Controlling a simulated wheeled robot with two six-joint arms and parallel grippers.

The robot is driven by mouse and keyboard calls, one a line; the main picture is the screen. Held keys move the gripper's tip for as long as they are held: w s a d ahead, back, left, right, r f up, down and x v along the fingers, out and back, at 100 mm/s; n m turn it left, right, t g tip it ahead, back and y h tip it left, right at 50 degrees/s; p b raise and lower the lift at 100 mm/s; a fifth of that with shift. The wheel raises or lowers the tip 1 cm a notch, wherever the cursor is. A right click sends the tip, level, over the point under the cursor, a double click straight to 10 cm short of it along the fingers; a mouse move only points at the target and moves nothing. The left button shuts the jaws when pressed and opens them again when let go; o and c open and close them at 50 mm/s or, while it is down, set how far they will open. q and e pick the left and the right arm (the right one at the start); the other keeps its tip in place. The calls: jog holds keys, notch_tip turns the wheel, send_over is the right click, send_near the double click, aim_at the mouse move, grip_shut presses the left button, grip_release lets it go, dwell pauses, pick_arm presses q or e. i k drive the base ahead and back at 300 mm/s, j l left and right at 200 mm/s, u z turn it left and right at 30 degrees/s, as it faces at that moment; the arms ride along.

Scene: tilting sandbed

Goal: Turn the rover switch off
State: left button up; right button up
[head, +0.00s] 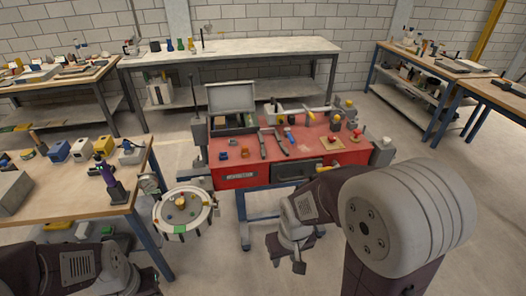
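A round white tray (159,222), which looks like the sandbed, stands at the left of centre beside the wooden bench. A small yellow-orange object (180,202) sits inside it; it may be the rover, but it is too small to be sure. I cannot make out a rover switch. My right gripper (286,255) points down over the floor, right of the tray and in front of the red workbench. Its fingers look apart with nothing between them. My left arm comes in at the bottom left; its gripper is not clearly visible at the frame edge.
A red workbench (235,182) with tools, knobs and an open grey case (231,98) stands behind. A wooden bench (60,205) with blue, white and yellow boxes is at the left. Other tables line the back and right. Floor between tray and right arm is clear.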

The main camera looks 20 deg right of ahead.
aim_at(331, 138)
jog(key=l+z, duration=0.15)
jog(key=z, duration=1.1)
jog(key=i+u, duration=0.15)
jog(key=i, duration=0.7)
jog(key=i+u, duration=0.15)
jog(key=i, duration=0.75)
